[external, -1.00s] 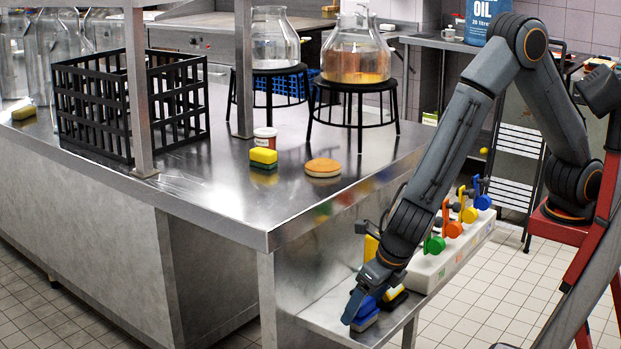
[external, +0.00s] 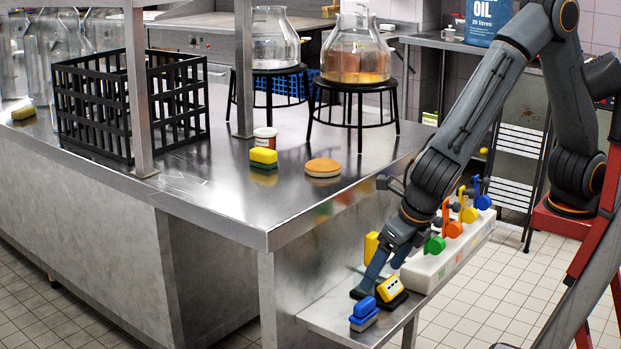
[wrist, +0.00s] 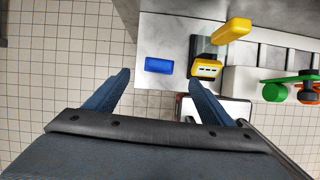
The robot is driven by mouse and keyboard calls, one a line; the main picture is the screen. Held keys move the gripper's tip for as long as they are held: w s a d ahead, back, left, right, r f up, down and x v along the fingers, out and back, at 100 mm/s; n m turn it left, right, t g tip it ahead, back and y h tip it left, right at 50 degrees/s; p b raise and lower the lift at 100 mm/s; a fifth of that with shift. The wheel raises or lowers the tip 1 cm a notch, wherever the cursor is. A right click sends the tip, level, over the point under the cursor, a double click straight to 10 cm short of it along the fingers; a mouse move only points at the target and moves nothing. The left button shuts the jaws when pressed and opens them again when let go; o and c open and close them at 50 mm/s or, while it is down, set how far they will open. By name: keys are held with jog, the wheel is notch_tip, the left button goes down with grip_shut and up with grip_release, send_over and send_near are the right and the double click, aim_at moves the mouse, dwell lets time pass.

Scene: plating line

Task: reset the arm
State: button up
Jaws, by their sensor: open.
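My gripper (external: 378,283) is open over the low steel shelf at the front corner of the counter. In the wrist view its two blue fingers (wrist: 158,88) stand wide apart with nothing between them. A blue block (external: 364,313) lies on the shelf near its outer end, and it also shows in the wrist view (wrist: 159,65) ahead of the fingers. A yellow device (external: 391,289) on a dark base sits beside the fingers. It appears near the right fingertip in the wrist view (wrist: 206,69). I cannot tell whether that finger touches it.
A white block with coloured levers (external: 450,250) stands along the shelf to the right. A yellow upright piece (external: 371,247) is behind my gripper. The steel counter (external: 225,200) holds a black crate (external: 95,110), sponges and glass jars on stands. Tiled floor lies open in front.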

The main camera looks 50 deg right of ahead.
jog(key=w+d+r+m+g+p, duration=0.1)
jog(key=w+d+r+m+p, duration=0.1)
jog(key=d+r+m+p, duration=0.45)
jog(key=w+d+r+m+g+p, duration=0.15)
jog(key=d+m, duration=0.25)
jog(key=d, duration=0.5)
jog(key=w+d+r+m+p, duration=0.3)
jog(key=d+r+m+p, duration=0.15)
jog(key=d+m, duration=0.2)
jog(key=s+d+r+m+p, duration=0.3)
jog(key=d+r+m+p, duration=0.3)
jog(key=d+m, duration=0.3)
jog(key=s+d+r+m+p, duration=0.3)
jog(key=d+r+m+p, duration=0.2)
jog(key=d+m, duration=0.4)
jog(key=d+p, duration=0.1)
jog(key=d, duration=0.3)
jog(key=shift+s+d+r+p, duration=0.15)
jog(key=shift+s+r+p, duration=0.1)
jog(key=shift+r+p, duration=0.1)
